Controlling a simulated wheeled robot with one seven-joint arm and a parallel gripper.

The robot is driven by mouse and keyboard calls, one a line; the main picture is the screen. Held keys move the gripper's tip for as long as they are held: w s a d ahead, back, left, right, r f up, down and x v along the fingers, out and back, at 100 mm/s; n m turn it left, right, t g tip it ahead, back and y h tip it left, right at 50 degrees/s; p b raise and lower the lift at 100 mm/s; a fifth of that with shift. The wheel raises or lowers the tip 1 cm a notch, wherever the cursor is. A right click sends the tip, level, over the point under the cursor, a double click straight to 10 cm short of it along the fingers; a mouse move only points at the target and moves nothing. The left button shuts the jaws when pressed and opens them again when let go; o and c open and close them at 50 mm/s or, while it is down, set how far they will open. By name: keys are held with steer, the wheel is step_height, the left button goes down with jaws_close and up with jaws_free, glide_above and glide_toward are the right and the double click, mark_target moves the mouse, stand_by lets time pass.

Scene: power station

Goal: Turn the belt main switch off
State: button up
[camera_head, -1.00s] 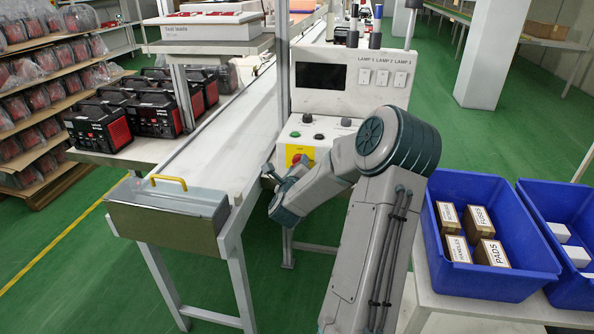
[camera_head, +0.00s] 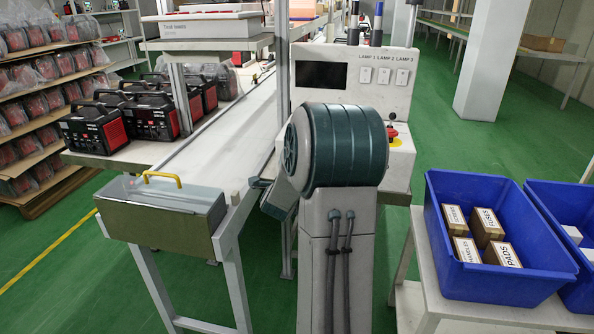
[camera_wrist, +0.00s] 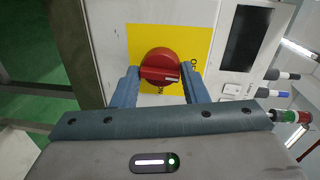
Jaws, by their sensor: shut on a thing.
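The belt main switch is a red rotary knob (camera_wrist: 160,66) on a yellow plate (camera_wrist: 144,36) in the wrist view. Lettering shows beside and below the knob, partly covered. A pale mark on the knob lies toward its lower right. My gripper (camera_wrist: 160,78) is shut on the knob, one blue-grey finger on each side of it. In the head view my arm covers the switch and the gripper. The control panel (camera_head: 400,95) shows above and right of the arm.
A red push button on a yellow base (camera_head: 392,134) sticks out at the panel's right. The white conveyor (camera_head: 215,135) runs along the left. A blue crate (camera_head: 500,272) with several boxes stands at the right. Black-and-red machines (camera_head: 125,125) stand at the left.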

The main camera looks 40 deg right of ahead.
steer(key=shift+d+r+n, duration=0.15)
steer(key=shift+r+n, duration=0.2)
steer(key=shift+n, duration=0.05)
stand_by(0.4)
steer(key=o, duration=0.9)
steer(key=shift+o, duration=0.2)
steer(key=shift+f, duration=0.15)
steer(key=v, duration=1.4)
steer(key=shift+w, duration=0.2)
